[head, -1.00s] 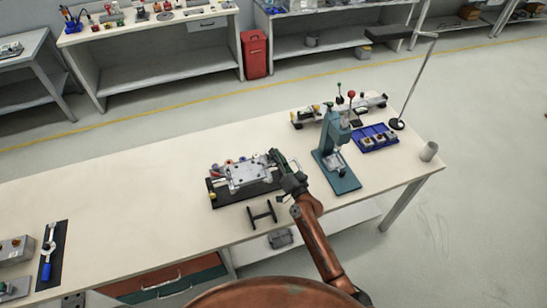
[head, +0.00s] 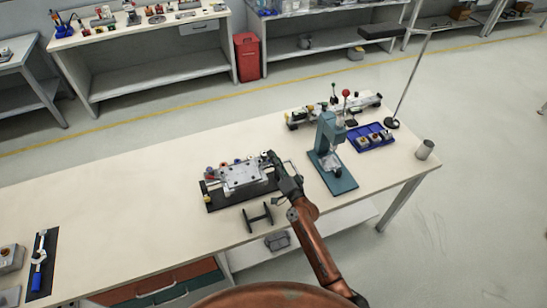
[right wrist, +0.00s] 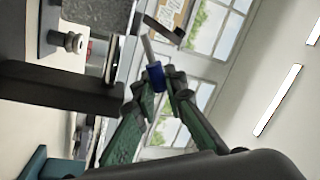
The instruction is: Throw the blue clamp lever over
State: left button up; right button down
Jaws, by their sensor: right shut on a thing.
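A grey metal clamping fixture (head: 243,179) sits on a black base on the workbench, with small red and blue parts along its back edge. My right gripper (head: 271,160) is at the fixture's right end. In the right wrist view, the right gripper (right wrist: 160,83) is shut on the blue grip of the clamp lever (right wrist: 155,76). The lever's pale metal rod sticks out beyond the fingers, up and left in that view. In the head view the gripper hides the held grip. My left gripper is not in view.
A teal press (head: 331,150) stands close right of my right gripper. A black stand (head: 258,217) is in front of the fixture. A blue tray (head: 370,137) and a grey cup (head: 425,149) are farther right. A blue-handled tool (head: 38,272) lies far left; the bench between is clear.

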jog(key=c, duration=2)
grip_release()
jog(key=shift+d, duration=0.1)
jog(key=shift+o, duration=0.2)
jog(key=shift+f, duration=0.1)
